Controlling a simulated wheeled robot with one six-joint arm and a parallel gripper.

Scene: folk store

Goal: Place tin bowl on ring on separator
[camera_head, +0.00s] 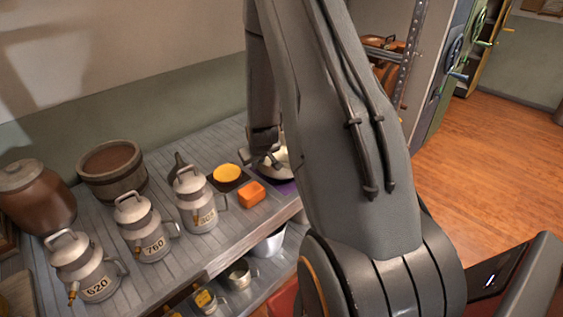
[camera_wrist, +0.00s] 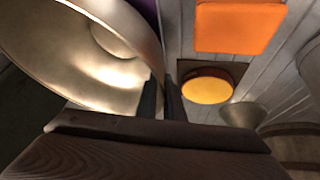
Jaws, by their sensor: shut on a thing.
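The tin bowl (camera_head: 281,164) is a shiny pale metal bowl over the back right end of the grey slatted counter, partly hidden behind my arm. In the wrist view the bowl (camera_wrist: 55,45) fills the upper left. My gripper (camera_head: 264,151) is at the bowl's left side. The wrist view shows my gripper's two dark fingers (camera_wrist: 163,92) shut on the bowl's rim. A purple patch (camera_head: 286,187) shows just below the bowl; I cannot tell whether the bowl touches it. I cannot make out a separator or its ring.
An orange block (camera_head: 251,194) and a yellow disc (camera_head: 227,173) on a dark square lie left of the bowl. Metal cans (camera_head: 151,227), a wooden tub (camera_head: 112,170) and a brown jar (camera_head: 36,196) stand farther left. Pots (camera_head: 269,244) sit below. Wooden floor (camera_head: 490,130) is clear at right.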

